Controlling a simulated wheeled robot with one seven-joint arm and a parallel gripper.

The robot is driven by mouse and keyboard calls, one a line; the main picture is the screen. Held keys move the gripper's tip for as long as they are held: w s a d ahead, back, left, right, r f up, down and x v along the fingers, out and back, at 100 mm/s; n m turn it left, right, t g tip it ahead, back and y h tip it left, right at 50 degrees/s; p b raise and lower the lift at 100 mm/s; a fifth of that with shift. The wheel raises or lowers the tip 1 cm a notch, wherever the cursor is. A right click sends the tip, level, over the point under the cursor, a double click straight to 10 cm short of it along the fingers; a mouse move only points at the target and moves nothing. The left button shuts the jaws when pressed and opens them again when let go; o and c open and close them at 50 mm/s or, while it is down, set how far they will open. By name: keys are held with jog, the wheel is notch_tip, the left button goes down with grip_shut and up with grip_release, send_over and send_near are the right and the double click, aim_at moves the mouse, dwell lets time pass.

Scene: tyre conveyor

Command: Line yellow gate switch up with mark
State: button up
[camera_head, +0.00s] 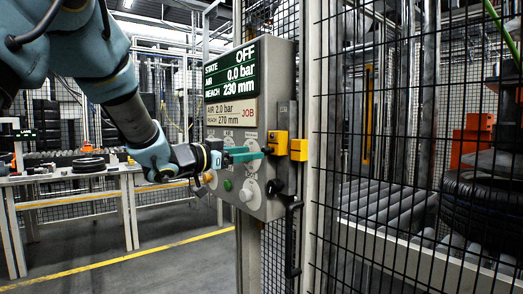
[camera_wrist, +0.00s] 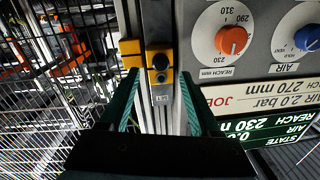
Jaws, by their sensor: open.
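The yellow gate switch (camera_head: 277,142) is on the right edge of the grey control panel, at a rail. A second yellow block (camera_head: 299,150) sits just right of it on the gate post. In the wrist view the switch (camera_wrist: 161,52) is yellow with a dark front and round black parts, and the other yellow block (camera_wrist: 130,47) is beside it. My gripper (camera_head: 262,152) has teal fingers, spread apart and pointing at the switch. In the wrist view the fingers of my gripper (camera_wrist: 160,75) lie either side of the switch; contact is unclear. I cannot make out the mark.
The panel's display (camera_head: 230,75) reads OFF, 0.0 bar and 230 mm; a job card (camera_head: 230,112) reads 2.0 bar and 270 mm. An orange reach knob (camera_wrist: 231,40) and a blue air knob (camera_wrist: 308,39) are close by. A black handle (camera_head: 292,237) hangs below. Mesh fence (camera_head: 400,200) stands right.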

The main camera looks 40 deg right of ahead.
aim_at(263, 151)
jog(key=d+p, duration=0.1)
jog(key=d, duration=0.4)
jog(key=shift+w+d, duration=0.1)
grip_shut()
dwell(0.4)
dwell(0.9)
